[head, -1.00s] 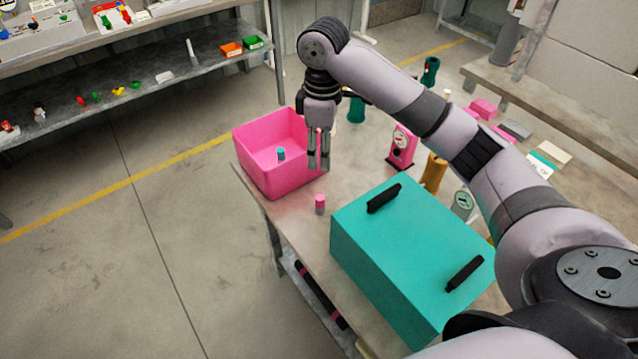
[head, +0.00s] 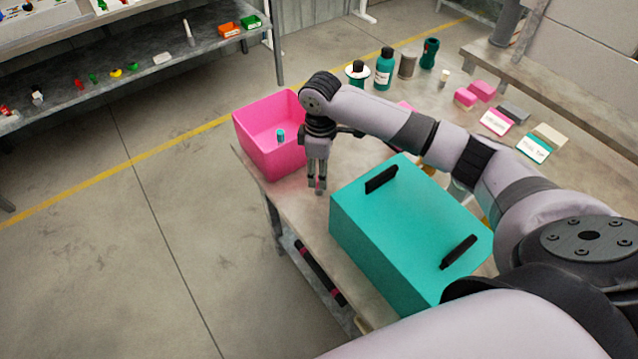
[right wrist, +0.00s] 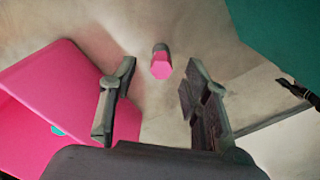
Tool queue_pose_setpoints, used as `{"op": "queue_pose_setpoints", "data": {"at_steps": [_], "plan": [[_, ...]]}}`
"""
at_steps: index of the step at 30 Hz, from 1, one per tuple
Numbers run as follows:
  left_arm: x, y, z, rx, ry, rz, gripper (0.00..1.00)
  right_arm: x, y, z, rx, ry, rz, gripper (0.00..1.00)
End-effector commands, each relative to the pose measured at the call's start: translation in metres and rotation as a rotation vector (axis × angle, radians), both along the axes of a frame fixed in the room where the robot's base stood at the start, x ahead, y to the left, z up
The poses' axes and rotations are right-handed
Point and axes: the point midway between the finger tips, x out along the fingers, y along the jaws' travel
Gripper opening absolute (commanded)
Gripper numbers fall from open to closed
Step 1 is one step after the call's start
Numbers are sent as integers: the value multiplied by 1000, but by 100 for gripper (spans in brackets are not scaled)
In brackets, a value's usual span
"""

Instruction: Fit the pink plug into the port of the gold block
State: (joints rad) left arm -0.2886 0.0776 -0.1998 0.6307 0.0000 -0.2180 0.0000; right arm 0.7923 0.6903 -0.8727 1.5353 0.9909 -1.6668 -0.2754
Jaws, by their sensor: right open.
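The pink plug (right wrist: 160,66), a short piece with a pink end and a grey end, shows in the right wrist view between and slightly beyond the fingertips of my right gripper. It stands on the table close to the teal box. My right gripper (head: 317,184) is open and points down at it; in the head view its fingers largely hide the plug. No finger visibly touches the plug in the wrist view. I cannot make out the gold block or its port clearly; my right arm covers that part of the table. My left gripper is not in view.
A pink bin (head: 268,150) with a small teal piece (head: 281,135) inside stands left of the gripper. A large teal box (head: 405,235) with black handles stands to the right. Bottles (head: 384,70) and pink blocks (head: 466,98) are farther back. The table's left edge is near.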

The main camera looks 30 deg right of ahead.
Motion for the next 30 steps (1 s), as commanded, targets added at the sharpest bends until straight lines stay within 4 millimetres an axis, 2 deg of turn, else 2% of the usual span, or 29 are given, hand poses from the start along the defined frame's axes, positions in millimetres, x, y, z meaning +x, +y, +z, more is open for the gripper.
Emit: {"op": "queue_pose_setpoints", "data": {"at_steps": [3, 7, 16, 30], "plan": [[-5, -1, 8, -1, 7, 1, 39, -1, 4, -18, 0, 4, 1, 44], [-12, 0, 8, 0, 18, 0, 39, -1, 3, -34, 0, 1, 1, 44], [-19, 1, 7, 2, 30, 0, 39, -1, 3, -39, -1, -1, 1, 44], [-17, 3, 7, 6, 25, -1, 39, -1, 3, -39, -1, -1, 1, 12]]}}
